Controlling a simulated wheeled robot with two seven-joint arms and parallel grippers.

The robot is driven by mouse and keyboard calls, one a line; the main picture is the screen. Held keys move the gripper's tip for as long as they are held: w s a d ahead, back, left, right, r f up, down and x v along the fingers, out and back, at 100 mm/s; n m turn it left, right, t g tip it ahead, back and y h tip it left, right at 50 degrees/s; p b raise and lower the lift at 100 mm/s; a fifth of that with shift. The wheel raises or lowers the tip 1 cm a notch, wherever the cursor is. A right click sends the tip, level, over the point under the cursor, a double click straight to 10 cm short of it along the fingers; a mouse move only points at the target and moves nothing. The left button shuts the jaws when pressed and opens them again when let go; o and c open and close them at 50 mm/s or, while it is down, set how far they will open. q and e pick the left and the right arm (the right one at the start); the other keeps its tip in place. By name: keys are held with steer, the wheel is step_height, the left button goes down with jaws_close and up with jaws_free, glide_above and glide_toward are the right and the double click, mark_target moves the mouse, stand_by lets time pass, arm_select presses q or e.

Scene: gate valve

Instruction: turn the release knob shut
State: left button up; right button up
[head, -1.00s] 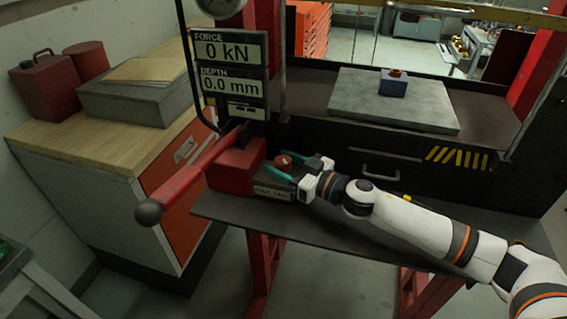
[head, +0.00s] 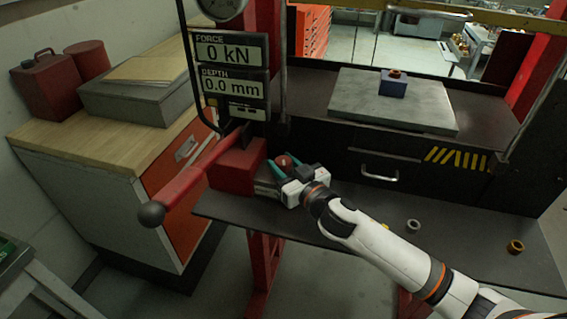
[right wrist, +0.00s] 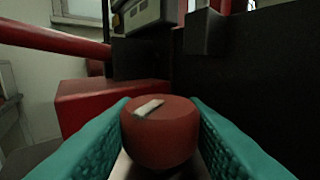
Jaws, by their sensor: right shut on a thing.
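The release knob (head: 284,161) is a small round red knob beside the red pump block (head: 238,166). In the right wrist view the knob (right wrist: 160,132) fills the space between the teal fingers, with a pale pointer mark on its top running slantwise. My right gripper (head: 285,167) is shut on the knob, one finger on each side. Its fingers also show in the right wrist view (right wrist: 160,140). My left gripper is not in view.
A long red lever (head: 190,184) with a dark ball end sticks out left from the block. The display (head: 230,70) reads 0 kN and 0.0 mm. A blue block (head: 393,86) sits on the grey plate (head: 350,105). Two rings (head: 413,226) (head: 515,246) lie on the dark shelf (head: 450,250).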

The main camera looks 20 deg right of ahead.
steer(key=m+h+b, duration=0.1)
steer(key=h, duration=0.1)
steer(key=m+h+b, duration=0.1)
steer(key=m+h, duration=0.1)
steer(key=shift+f+t+h, duration=0.2)
steer(key=shift+t+h, duration=0.1)
steer(key=shift+r+m+h+b, duration=0.15)
steer(key=shift+m+h+b, duration=0.7)
steer(key=shift+h, duration=0.45)
steer(key=o, duration=1)
steer(key=shift+c, duration=0.2)
steer(key=shift+s, duration=0.1)
